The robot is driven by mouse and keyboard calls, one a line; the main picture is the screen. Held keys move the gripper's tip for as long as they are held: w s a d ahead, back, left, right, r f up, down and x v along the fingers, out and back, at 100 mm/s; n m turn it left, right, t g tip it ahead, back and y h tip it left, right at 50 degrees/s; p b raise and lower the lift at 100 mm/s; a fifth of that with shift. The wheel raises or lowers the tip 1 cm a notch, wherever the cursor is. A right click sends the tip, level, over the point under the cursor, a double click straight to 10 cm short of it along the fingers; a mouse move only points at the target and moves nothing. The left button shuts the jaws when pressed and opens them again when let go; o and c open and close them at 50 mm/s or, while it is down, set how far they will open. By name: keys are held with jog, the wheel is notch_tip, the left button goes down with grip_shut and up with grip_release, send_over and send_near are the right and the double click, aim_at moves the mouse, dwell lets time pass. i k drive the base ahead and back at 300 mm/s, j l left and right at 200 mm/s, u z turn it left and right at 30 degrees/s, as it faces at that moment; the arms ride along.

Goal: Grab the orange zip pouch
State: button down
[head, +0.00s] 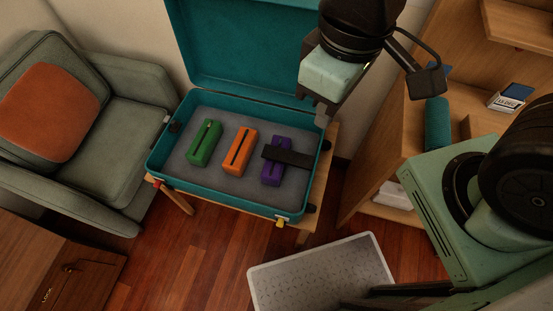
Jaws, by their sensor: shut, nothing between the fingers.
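The orange zip pouch (239,152) lies in the open teal suitcase (158,152), between a green pouch (205,143) on its left and a purple pouch (272,172) on its right. A dark zip line runs along its top. My gripper (323,112) is above the suitcase's right back part, to the right of the orange pouch and apart from it. It is shut and empty. The orange pouch is fully in view.
A dark flat bar (290,157) lies over the purple pouch. The suitcase stands on a wooden table (325,172), its lid (235,45) raised behind. A grey armchair (125,130) is left, wooden shelves (400,120) right, and a pale perforated bin (320,270) in front.

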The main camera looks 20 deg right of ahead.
aim_at(236, 161)
jog(key=j+u, duration=0.1)
jog(key=j, duration=0.25)
jog(key=k+j+u, duration=0.1)
jog(key=j, duration=0.25)
jog(key=i+j+u, duration=0.1)
jog(key=j, duration=0.25)
jog(key=i+j+u, duration=0.15)
jog(key=j, duration=0.2)
jog(key=i+j+u, duration=0.1)
jog(key=j, duration=0.2)
